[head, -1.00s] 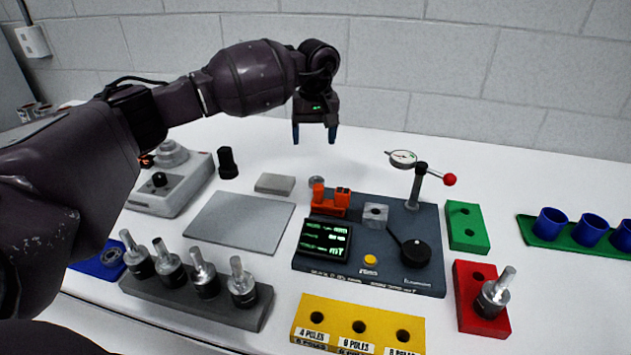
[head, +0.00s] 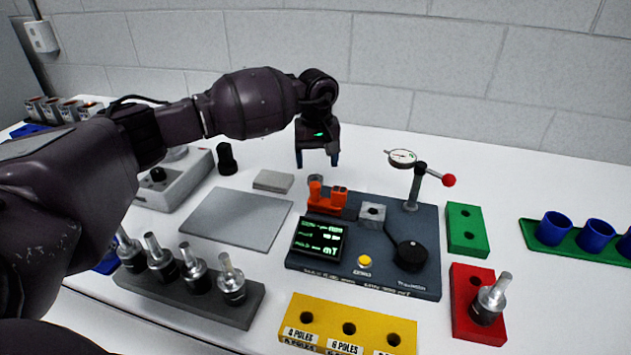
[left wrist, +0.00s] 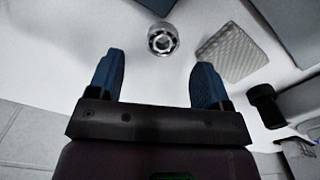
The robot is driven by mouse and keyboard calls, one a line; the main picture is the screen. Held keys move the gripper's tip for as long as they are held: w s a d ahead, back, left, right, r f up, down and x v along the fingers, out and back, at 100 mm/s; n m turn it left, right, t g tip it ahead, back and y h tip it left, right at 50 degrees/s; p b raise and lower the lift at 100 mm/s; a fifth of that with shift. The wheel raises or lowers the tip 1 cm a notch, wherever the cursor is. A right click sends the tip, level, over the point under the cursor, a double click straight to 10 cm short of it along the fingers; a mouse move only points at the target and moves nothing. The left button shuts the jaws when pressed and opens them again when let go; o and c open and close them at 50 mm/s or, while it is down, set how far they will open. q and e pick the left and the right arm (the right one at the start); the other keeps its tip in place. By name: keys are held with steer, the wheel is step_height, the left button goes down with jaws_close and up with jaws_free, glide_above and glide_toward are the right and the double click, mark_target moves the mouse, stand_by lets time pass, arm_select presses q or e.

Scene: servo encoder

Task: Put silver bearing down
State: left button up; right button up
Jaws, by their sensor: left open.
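The silver bearing (head: 315,180) is a small ring on the white table, just behind the orange fixture (head: 326,200) and the dark test board. In the left wrist view the bearing (left wrist: 163,39) lies apart from the fingertips, near the midline between them, with its dark bore showing. My left gripper (head: 317,161) points down above and behind the bearing. Its blue fingers are spread in the left wrist view (left wrist: 160,75), with nothing between them. My right gripper is in neither view.
A ribbed light-grey pad (head: 273,181) and a black knob-like cylinder (head: 227,158) stand left of the bearing.

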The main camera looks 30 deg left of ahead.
mark_target(315, 175)
arm_select(q)
step_height(315, 175, down, 5)
steer(key=shift+a, duration=0.15)
steer(key=shift+s, duration=0.1)
steer(key=c, duration=1.1)
step_height(315, 175, up, 20)
steer(key=shift+r+p, duration=0.1)
steer(key=shift+p, duration=0.45)
